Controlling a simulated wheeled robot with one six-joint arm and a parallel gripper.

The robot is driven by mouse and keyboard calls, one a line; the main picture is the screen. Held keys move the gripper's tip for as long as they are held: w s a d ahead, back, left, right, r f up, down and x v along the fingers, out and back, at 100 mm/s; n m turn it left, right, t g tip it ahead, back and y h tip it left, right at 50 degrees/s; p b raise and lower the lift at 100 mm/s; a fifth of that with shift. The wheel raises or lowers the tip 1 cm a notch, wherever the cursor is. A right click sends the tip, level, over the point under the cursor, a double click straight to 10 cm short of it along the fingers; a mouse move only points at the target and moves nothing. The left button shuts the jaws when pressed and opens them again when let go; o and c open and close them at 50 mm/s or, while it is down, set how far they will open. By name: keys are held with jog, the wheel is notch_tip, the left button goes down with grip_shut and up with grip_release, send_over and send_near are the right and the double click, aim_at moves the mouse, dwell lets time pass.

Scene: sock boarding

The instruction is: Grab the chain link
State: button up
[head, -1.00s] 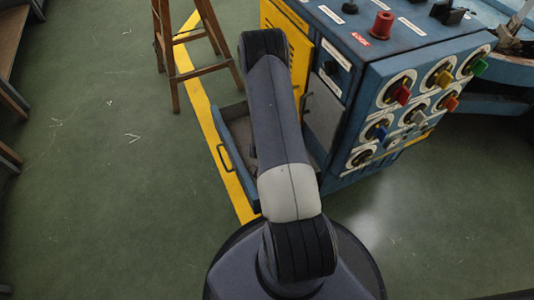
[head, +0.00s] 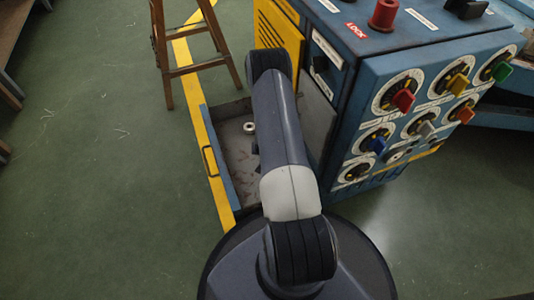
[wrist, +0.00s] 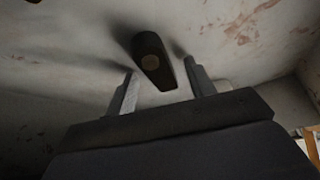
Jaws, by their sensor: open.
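A dark, elongated piece with a rounded end and a tan round spot, which looks like the chain link (wrist: 152,57), lies on the stained pale floor of the open drawer in the wrist view. My gripper (wrist: 160,72) is open, with one finger to each side of the near part of this piece. I cannot tell whether either finger touches it. In the head view my arm covers part of the open drawer (head: 222,165), and I cannot make out the link there.
A small pale ring (head: 249,128) lies in the drawer. The blue cabinet (head: 350,100) with coloured knobs stands to the right. A wooden stool (head: 190,70) stands behind the drawer. Green floor (head: 90,190) is clear to the left. A small dark thing shows at the wrist view's top edge.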

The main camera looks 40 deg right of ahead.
grip_shut()
dwell(0.5)
